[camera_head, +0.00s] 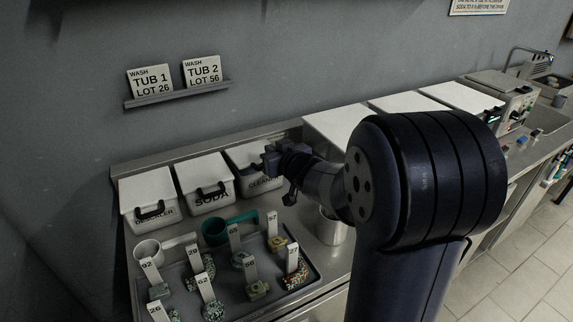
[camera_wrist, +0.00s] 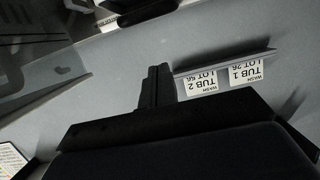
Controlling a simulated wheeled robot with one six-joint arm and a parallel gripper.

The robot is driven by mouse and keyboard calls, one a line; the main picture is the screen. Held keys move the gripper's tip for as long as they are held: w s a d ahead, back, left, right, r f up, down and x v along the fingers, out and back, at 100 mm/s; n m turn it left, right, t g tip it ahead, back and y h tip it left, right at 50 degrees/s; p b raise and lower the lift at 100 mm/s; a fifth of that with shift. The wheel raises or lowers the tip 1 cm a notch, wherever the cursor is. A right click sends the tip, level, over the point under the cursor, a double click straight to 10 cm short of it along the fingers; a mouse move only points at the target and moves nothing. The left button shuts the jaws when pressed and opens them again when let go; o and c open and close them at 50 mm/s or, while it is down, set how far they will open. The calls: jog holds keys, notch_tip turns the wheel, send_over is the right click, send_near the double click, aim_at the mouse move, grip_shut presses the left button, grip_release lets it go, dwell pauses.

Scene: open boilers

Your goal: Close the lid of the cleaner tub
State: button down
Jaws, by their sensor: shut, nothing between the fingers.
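The cleaner tub (camera_head: 264,184) is a white box, rightmost of three tubs along the wall in the head view. Its white lid (camera_head: 243,154) looks down, about level with its neighbours' lids. I cannot tell whether it sits fully flush, as my arm hides its right part. My gripper (camera_head: 270,158) is at the lid's right side, over or against it; contact is not clear. In the wrist view my gripper (camera_wrist: 158,72) shows dark fingers together with nothing between them, and no tub can be made out for sure.
The descaler tub (camera_head: 148,187) and soda tub (camera_head: 206,173) stand left, lids down. A grey tray (camera_head: 308,261) with numbered tags, a teal scoop (camera_head: 216,232) and a white scoop (camera_head: 147,250) lie in front. A steel pot (camera_head: 329,230) stands right. A sign shelf (camera_head: 178,94) is on the wall.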

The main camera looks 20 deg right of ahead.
jog(key=f, duration=0.2)
jog(key=f+b, duration=0.1)
jog(key=f, duration=0.1)
jog(key=shift+w+a+f, duration=0.1)
jog(key=shift+w, duration=0.2)
